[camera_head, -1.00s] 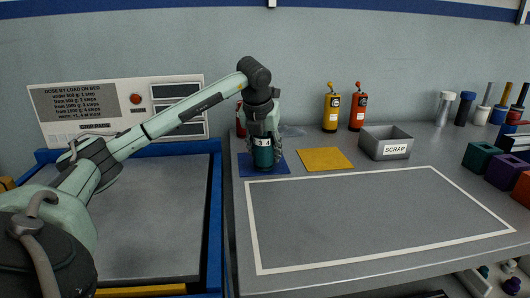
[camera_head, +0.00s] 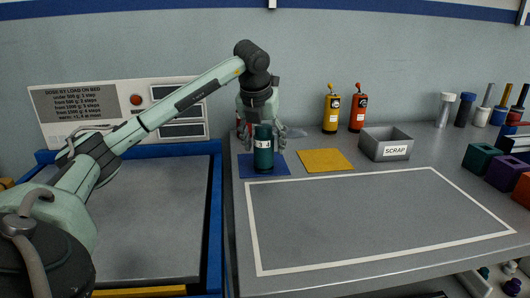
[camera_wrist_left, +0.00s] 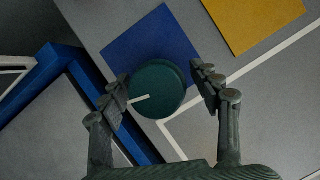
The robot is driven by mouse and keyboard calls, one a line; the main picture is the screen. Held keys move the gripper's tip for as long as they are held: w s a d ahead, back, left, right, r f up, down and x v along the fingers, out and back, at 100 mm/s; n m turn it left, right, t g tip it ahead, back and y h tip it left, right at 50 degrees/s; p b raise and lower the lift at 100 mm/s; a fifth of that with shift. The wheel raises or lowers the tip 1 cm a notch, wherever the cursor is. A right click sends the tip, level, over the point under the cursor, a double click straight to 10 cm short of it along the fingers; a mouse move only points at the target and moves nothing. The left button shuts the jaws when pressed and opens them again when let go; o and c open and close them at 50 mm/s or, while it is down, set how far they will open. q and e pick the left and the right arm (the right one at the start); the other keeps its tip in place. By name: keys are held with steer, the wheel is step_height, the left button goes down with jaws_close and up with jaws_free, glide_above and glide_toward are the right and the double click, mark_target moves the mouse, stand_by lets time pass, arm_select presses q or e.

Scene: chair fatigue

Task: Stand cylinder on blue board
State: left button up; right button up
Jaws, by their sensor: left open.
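In the left wrist view the round top of the cylinder (camera_wrist_left: 158,88) shows from above, over the near corner of the blue board (camera_wrist_left: 150,42). My left gripper (camera_head: 262,132) is open, its fingers spread on either side of the cylinder's upper part. My right gripper is not in view.
A yellow board (camera_head: 325,160) lies to the right. The grey SCRAP bin (camera_head: 386,143), a yellow bottle (camera_head: 331,112) and a red-orange bottle (camera_head: 358,112) stand behind. The white-outlined bench area (camera_head: 370,220) in front is clear.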

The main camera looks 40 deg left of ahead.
mark_target(262, 129)
arm_select(q)
steer(key=v, duration=0.8)
steer(key=shift+s+r, duration=0.1)
steer(key=shift+r, duration=0.05)
